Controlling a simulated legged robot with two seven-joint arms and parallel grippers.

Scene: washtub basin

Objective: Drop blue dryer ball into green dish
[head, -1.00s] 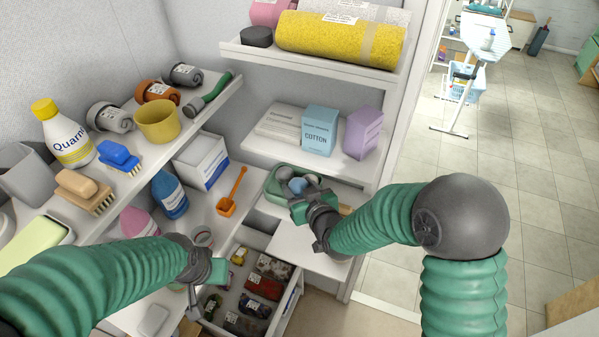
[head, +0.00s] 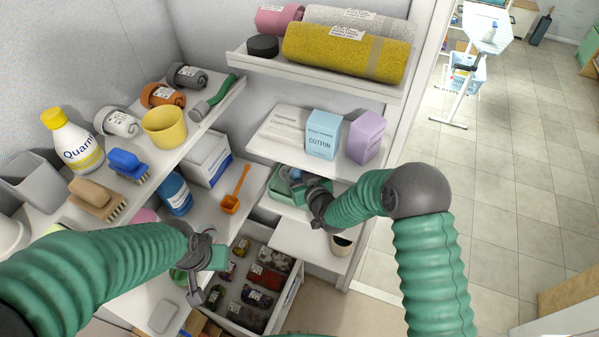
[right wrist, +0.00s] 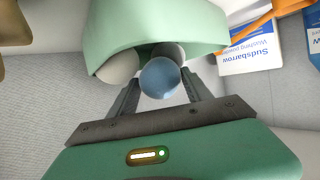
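The green dish (head: 283,199) stands on a shelf under the boxes in the head view. In the right wrist view the dish (right wrist: 150,25) fills the top of the picture, upside down, with a pale ball (right wrist: 117,66) and a dark grey ball (right wrist: 168,49) at its rim. The blue dryer ball (right wrist: 160,78) is between the fingertips of my right gripper (right wrist: 160,82). Both fingers appear to touch its sides, in front of the other balls. In the head view my right gripper (head: 308,183) is at the dish's right side. My left gripper (head: 205,285) hangs over the open drawer, away from the dish.
An open drawer (head: 288,300) with several dark packets is below. An orange scoop (head: 236,190) stands left of the dish. A cotton box (head: 322,135) and a purple box (head: 366,137) are on the shelf above. A small cup (head: 342,243) is under my right arm.

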